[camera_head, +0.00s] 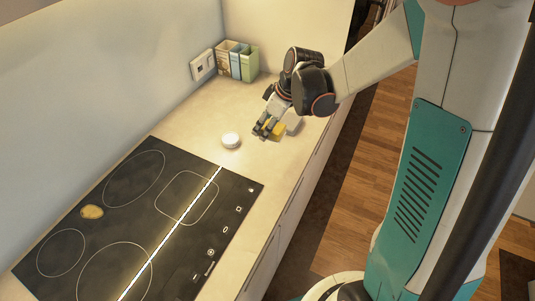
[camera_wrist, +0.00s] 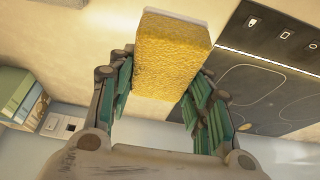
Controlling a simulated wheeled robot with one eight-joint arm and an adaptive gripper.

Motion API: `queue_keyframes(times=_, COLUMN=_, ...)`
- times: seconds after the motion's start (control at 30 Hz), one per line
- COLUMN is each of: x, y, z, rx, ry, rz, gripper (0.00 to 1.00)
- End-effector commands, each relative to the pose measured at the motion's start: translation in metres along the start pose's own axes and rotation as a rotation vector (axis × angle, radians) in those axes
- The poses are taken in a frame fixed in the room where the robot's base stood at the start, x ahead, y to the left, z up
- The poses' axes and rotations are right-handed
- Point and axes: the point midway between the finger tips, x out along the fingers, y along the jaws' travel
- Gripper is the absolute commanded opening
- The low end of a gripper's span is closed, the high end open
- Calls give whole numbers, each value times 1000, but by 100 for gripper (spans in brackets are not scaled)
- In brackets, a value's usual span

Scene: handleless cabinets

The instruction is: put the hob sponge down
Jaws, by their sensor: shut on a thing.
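The hob sponge (camera_wrist: 172,55) is a yellow, porous block with a pale layer along one edge. In the wrist view it sits between the green-padded fingers of my gripper (camera_wrist: 160,100), which is shut on it. In the head view my gripper (camera_head: 266,127) is low over the beige counter, right of the hob's far end. The yellow sponge (camera_head: 277,130) shows beside the fingertips, partly hidden by them. I cannot tell whether it touches the counter. The black hob (camera_head: 175,240) also shows in the wrist view (camera_wrist: 262,75).
A white round object (camera_head: 231,140) stands left of my gripper. Several boxes (camera_head: 237,60) and a wall socket (camera_head: 202,64) are behind. A yellowish lump (camera_head: 92,212) lies on the hob. The counter edge is right.

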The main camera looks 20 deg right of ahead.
Motion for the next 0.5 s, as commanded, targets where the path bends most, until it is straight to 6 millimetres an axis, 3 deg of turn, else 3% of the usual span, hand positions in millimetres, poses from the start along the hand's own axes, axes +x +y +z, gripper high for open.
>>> queue_keyframes(times=0.03, x=15, y=0, z=6, rx=0, ry=0, rz=0, gripper=20)
queue_keyframes(times=0.2, x=50, y=0, z=20, rx=0, ry=0, rz=0, gripper=20)
queue_keyframes(times=0.5, x=73, y=0, z=30, rx=0, ry=0, rz=0, gripper=20)
